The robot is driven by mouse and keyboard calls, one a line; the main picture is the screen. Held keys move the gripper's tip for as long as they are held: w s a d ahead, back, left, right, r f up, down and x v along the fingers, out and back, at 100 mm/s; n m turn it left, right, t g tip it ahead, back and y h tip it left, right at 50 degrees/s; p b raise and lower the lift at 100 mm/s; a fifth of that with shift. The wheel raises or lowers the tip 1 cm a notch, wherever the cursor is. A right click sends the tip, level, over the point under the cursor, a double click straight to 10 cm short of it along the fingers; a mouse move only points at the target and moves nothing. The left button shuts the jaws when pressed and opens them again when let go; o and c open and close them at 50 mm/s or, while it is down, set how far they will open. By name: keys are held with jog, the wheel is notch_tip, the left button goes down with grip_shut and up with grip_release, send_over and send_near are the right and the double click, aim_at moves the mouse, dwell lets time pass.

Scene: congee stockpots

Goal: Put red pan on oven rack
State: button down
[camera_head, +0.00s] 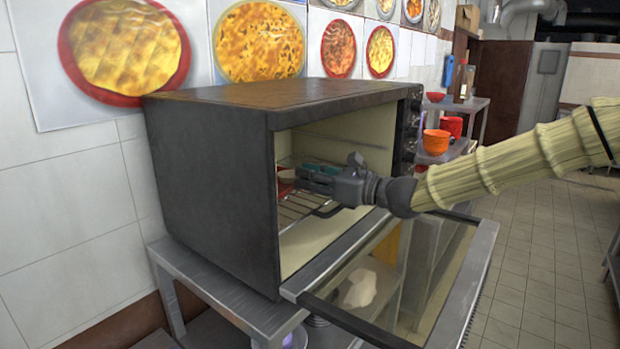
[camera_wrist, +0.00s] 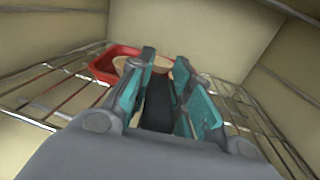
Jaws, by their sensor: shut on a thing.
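The red pan (camera_head: 285,188) is inside the open oven (camera_head: 208,175), mostly hidden by the oven's side wall in the head view. In the wrist view the red pan (camera_wrist: 103,66) has a red rim and a beige inside, just beyond my fingertips. My gripper (camera_head: 305,171) reaches in through the oven's opening. It also shows in the wrist view (camera_wrist: 165,64), with teal pads on both sides of a dark bar that looks like the pan's handle. The wire oven rack (camera_head: 298,207) lies under the pan; I cannot tell whether the pan touches it.
The glass oven door (camera_head: 400,275) is folded down in front, below my arm. The oven stands on a metal table (camera_head: 215,290) against a tiled wall. Orange and red pots (camera_head: 436,142) stand on a shelf behind at the right. The floor at the right is clear.

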jog(key=shift+f, duration=0.1)
jog(key=c, duration=1.2)
grip_release()
jog(key=shift+c, duration=0.2)
jog(key=shift+d, duration=0.1)
